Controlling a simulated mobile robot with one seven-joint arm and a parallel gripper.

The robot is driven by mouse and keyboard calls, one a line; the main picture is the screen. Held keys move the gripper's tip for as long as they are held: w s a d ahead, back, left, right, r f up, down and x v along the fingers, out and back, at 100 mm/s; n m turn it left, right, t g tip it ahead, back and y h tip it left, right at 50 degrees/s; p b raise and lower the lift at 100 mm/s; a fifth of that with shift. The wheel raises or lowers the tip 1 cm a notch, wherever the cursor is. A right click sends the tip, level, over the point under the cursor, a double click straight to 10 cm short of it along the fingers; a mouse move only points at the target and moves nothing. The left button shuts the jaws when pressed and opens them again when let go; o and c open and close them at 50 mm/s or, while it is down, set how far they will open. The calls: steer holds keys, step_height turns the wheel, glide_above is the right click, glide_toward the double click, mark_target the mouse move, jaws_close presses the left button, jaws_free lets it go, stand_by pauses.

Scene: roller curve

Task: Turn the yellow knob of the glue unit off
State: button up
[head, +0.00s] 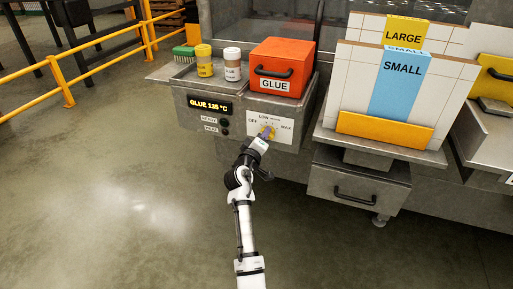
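The glue unit (218,126) is a grey metal box with a display reading "GLUE 135 °C". Its white dial plate (284,136) carries the marks OFF at left, LOW at top and MAX at right. The yellow knob (271,130) sits in the middle of the plate and is partly covered by my gripper. My gripper (266,133) is at the knob, with its fingers over or around it. I cannot tell whether the fingers touch or grip it. The knob's pointing direction is too small and covered to read.
An orange GLUE box (283,66) with a black handle, two jars (204,60) (232,64) and a green brush (184,53) stand on top of the unit. To the right are a panel rack with SMALL and LARGE dividers (400,84) and a drawer (357,188). The floor at left is clear.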

steer(key=b+v, duration=0.1)
steer(key=v, duration=1.2)
